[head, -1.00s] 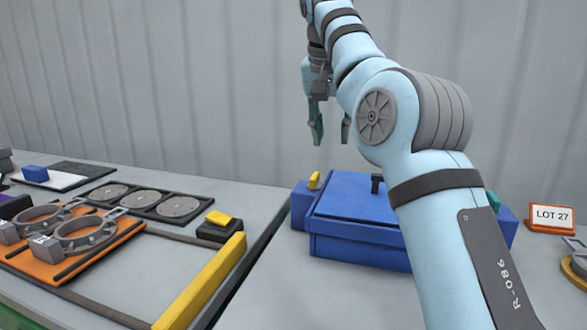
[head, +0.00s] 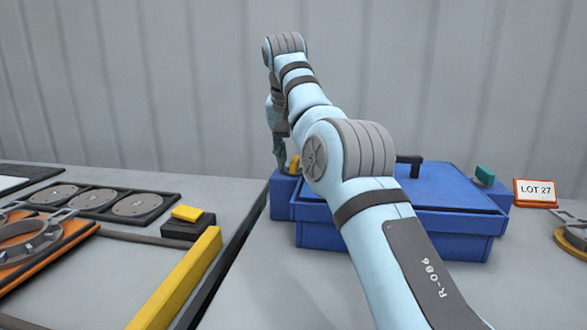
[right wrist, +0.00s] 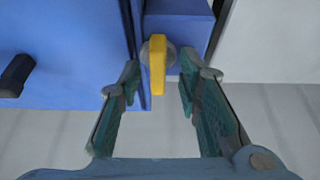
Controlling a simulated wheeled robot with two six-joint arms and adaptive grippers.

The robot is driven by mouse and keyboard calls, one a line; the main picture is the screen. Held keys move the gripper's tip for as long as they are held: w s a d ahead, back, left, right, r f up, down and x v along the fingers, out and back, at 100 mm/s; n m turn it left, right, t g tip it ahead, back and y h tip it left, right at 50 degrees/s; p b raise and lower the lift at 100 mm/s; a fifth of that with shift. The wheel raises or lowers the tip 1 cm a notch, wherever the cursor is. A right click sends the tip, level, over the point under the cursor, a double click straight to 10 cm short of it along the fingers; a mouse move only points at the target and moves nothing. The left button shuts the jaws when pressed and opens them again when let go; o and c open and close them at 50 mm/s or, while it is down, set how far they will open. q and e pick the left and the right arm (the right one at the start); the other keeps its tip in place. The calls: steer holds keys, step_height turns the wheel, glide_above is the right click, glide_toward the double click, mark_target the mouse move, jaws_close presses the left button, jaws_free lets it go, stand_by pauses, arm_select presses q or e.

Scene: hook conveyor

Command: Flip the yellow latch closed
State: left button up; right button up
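The yellow latch (right wrist: 157,66) sits on a round grey pivot on a blue side block (right wrist: 195,25) of the blue box. In the right wrist view it stands between and just beyond the fingertips of my right gripper (right wrist: 158,78), which is open; I see no contact. In the head view the latch (head: 293,163) shows at the box's left side, with my right gripper (head: 281,165) beside it and partly hidden by my arm. The blue box (head: 440,222) has a flat lid with a black handle (head: 408,162). My left gripper is not in view.
A teal latch (head: 484,175) is on the box's right block. A LOT 27 sign (head: 535,192) stands to the right. At left are a yellow rail (head: 180,280), a yellow-topped black block (head: 188,220) and a dark tray of discs (head: 90,202). The grey table in front of the box is clear.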

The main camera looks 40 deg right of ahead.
steer(key=shift+s+d+f, duration=0.1)
steer(key=shift+f, duration=0.1)
steer(key=shift+c, duration=0.2)
jaws_close()
